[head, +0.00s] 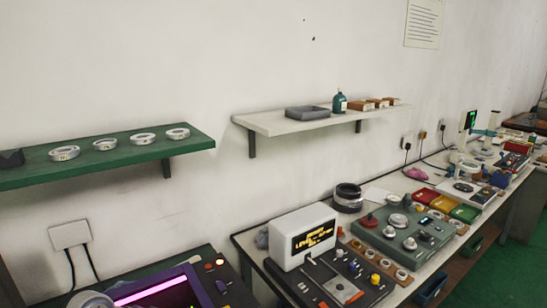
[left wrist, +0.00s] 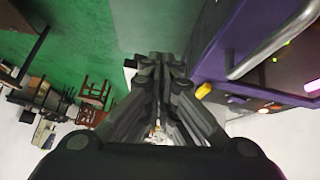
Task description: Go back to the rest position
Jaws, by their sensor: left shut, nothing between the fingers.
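In the left wrist view my left gripper (left wrist: 160,66) is shut with nothing between its fingers. It hangs in free space beside a purple machine housing (left wrist: 215,45) with a metal handle. Neither gripper shows in the head view. On the green shelf (head: 95,165) in the head view lie several metal bearing rings (head: 143,139), spaced apart in a row, with a dark block at the left end.
A white shelf (head: 270,123) holds a grey tray (head: 307,112), a teal bottle (head: 339,102) and small brown blocks. Below it a workbench carries a display box (head: 303,237), a green-grey panel and coloured bins. Green floor shows at right.

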